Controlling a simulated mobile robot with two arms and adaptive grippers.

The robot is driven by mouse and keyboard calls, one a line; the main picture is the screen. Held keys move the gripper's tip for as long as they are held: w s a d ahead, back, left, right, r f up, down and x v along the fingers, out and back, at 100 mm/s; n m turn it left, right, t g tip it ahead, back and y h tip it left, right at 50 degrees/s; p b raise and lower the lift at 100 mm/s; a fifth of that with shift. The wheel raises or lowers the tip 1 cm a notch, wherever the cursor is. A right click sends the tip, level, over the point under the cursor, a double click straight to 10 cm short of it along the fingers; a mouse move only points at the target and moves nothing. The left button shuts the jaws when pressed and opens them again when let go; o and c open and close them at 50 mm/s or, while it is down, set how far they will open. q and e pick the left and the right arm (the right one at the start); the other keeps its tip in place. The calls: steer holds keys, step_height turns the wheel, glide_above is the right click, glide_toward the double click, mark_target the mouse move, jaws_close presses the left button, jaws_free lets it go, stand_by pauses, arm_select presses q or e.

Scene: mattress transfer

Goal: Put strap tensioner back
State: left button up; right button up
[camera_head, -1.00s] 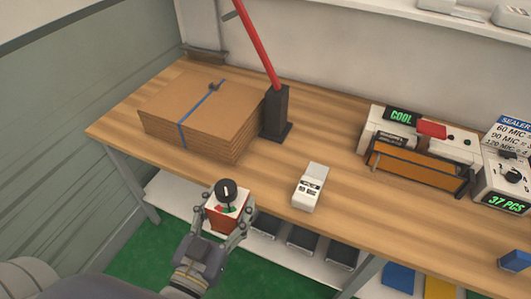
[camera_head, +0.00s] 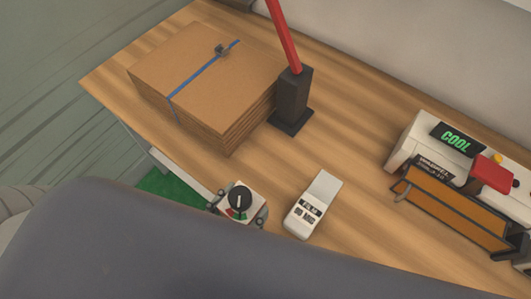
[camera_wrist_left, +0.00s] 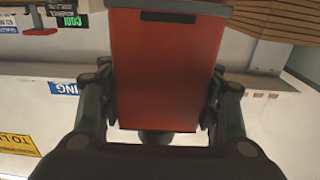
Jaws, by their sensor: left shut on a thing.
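The strap tensioner (camera_head: 233,212) appears to be the small red box with a white top, a black dial and a red-green scale. My left gripper (camera_head: 240,208) is shut on it, one finger on each side, near the front edge of the workbench. In the left wrist view the red body (camera_wrist_left: 168,70) fills the space between the fingers (camera_wrist_left: 160,105). Much of my left gripper is hidden behind my own arm in the head view. My right gripper is not in view.
The wooden workbench (camera_head: 350,150) carries a cardboard stack (camera_head: 200,75) with a blue strap, a black stand (camera_head: 294,100) with a red lever, a white handheld device (camera_head: 313,205) and a sealer (camera_head: 455,190) at right. Bare wood lies between the stack and the device.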

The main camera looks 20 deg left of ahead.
arm_select(q)
steer(key=shift+w, duration=0.1)
steer(key=w+b, duration=0.1)
steer(key=b, duration=0.2)
steer(key=shift+w+a+f+b, duration=0.1)
steer(key=shift+w+f+b, duration=0.15)
steer(key=shift+w+b, duration=0.1)
steer(key=w+f+p, duration=0.3)
steer(key=w+f, duration=0.1)
steer(key=w, duration=0.9)
steer(key=shift+w+a, duration=0.35)
steer(key=shift+w, duration=0.05)
steer(key=shift+f, duration=0.25)
steer(key=shift+f, duration=0.3)
steer(key=shift+f, duration=0.15)
